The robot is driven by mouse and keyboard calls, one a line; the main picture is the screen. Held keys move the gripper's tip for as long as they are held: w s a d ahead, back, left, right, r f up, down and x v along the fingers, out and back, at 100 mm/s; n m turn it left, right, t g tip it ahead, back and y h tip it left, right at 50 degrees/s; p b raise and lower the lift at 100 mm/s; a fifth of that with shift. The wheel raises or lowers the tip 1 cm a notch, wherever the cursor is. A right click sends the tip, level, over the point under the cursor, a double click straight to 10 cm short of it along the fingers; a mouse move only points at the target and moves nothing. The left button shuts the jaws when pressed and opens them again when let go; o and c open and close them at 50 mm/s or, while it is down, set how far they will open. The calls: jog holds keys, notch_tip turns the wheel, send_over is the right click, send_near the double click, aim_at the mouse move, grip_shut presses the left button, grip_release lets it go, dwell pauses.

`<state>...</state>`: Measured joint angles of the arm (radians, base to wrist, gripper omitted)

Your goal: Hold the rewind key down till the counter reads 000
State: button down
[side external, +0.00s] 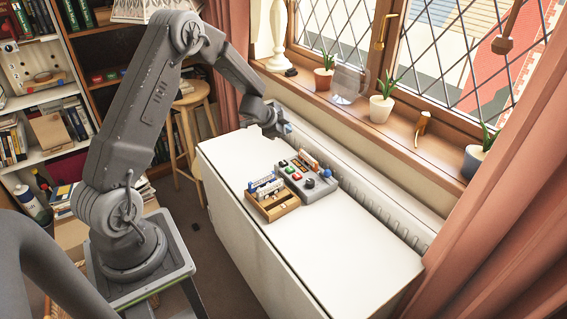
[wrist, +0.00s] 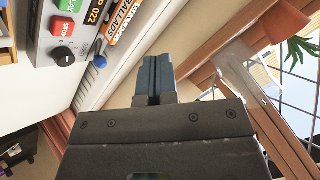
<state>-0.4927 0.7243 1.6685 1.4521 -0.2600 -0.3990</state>
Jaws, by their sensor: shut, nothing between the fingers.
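The grey tape machine (side external: 318,188) lies on the white table top, with coloured keys, a black knob and a blue knob on it. In the wrist view the machine (wrist: 45,45) is cut off at the top left. A red STOP key (wrist: 63,28) and part of a green PLAY key (wrist: 70,4) show there. I cannot pick out the rewind key or a counter reading. My gripper (side external: 286,130) is shut and empty, above the table's far edge, apart from the machine.
A wooden tray (side external: 281,210) holding cassettes stands left of the machine. A white radiator (side external: 375,195) and a sill with potted plants (side external: 381,108) run behind the table. A wooden stool (side external: 192,100) is beyond its far end. The near right of the table is clear.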

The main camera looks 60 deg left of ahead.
aim_at(284, 163)
jog(key=shift+a+f, duration=0.2)
jog(key=shift+f, duration=0.5)
jog(key=shift+f, duration=4.4)
jog(key=shift+f, duration=0.1)
jog(key=shift+f, duration=0.3)
jog(key=shift+s+f, duration=0.1)
jog(key=shift+f, duration=0.45)
jog(key=shift+r, duration=0.1)
dwell(1.4)
jog(key=shift+r, duration=0.85)
